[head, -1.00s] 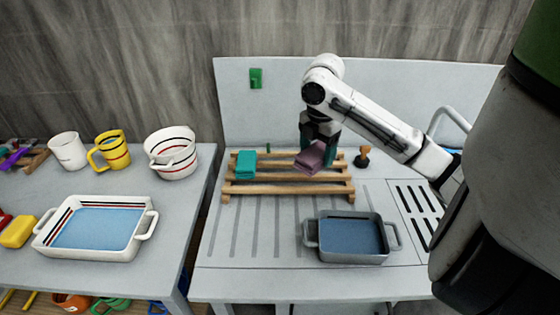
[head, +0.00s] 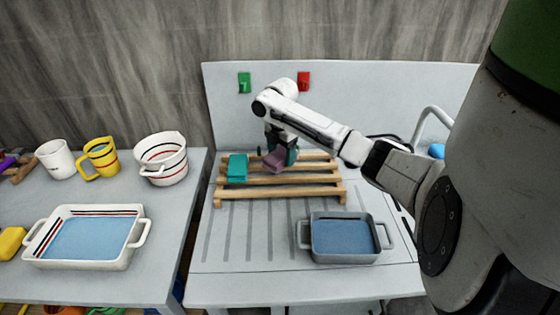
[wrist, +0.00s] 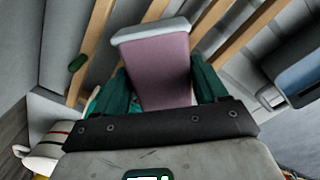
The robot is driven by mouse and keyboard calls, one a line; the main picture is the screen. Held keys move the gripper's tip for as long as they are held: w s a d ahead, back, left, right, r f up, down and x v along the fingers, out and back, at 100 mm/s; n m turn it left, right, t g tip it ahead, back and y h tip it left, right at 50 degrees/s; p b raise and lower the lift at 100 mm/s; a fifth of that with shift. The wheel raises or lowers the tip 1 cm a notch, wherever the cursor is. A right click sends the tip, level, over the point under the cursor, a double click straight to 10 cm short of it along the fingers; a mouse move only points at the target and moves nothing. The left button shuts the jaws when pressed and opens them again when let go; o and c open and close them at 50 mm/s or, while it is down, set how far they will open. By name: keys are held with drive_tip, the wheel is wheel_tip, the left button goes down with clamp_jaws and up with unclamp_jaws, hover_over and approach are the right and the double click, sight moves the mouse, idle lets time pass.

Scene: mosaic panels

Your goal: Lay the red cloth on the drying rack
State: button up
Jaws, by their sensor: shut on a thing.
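A folded mauve cloth (head: 273,161) is in my gripper (head: 282,155), at the wooden drying rack (head: 300,192). No plainly red cloth shows; this one looks dull purple-pink. In the wrist view the cloth (wrist: 160,72) sits between the two green fingers of my gripper (wrist: 162,85), with rack slats around it. The cloth is over the rack's slats; I cannot tell whether it touches them. A teal folded cloth (head: 237,168) lies on the rack just left of it.
A grey basin (head: 346,256) of blue water stands in front of the rack. On the left counter are a white water tray (head: 135,262), a striped pot (head: 163,160) and mugs.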

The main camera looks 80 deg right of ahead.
sight(280, 152)
drive_tip(key=shift+w+d+f, duration=0.2)
drive_tip(key=shift+f, duration=1.75)
drive_tip(key=shift+f, duration=0.2)
drive_tip(key=o, duration=0.9)
drive_tip(key=shift+r, duration=0.1)
wheel_tip(280, 152, up, 12)
drive_tip(key=shift+a+r+b, duration=0.1)
drive_tip(key=shift+r+b, duration=0.05)
drive_tip(key=shift+b, duration=0.5)
